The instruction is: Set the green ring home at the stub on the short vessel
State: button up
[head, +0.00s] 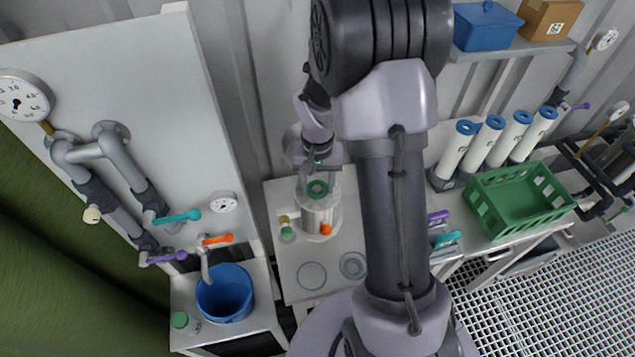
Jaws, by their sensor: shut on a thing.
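The green ring (317,188) is between the fingertips of my gripper (318,182), which is shut on it. The short vessel (319,216) is a pale metal cylinder on the white bench. It has an orange knob at its lower right and a yellowish side fitting at its left. The ring shows over the top of the vessel. I cannot tell from this view whether it touches the vessel or hangs just above it. The stub is not clearly visible; the ring and fingers cover that area.
Two grey circles (311,275) lie on the bench in front of the vessel. A small green-capped jar (287,235) is close to its left. A panel with pipes and a blue bucket (225,293) are at left. A green crate (520,200) and several white tubes are at right.

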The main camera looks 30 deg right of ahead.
aim_at(317, 189)
jog(key=shift+f, duration=0.2)
jog(key=o, duration=1.4)
notch_tip(317, 189, up, 17)
jog(key=p, duration=0.3)
jog(key=shift+r+p, duration=0.2)
jog(key=shift+p, duration=0.15)
jog(key=shift+a, duration=0.1)
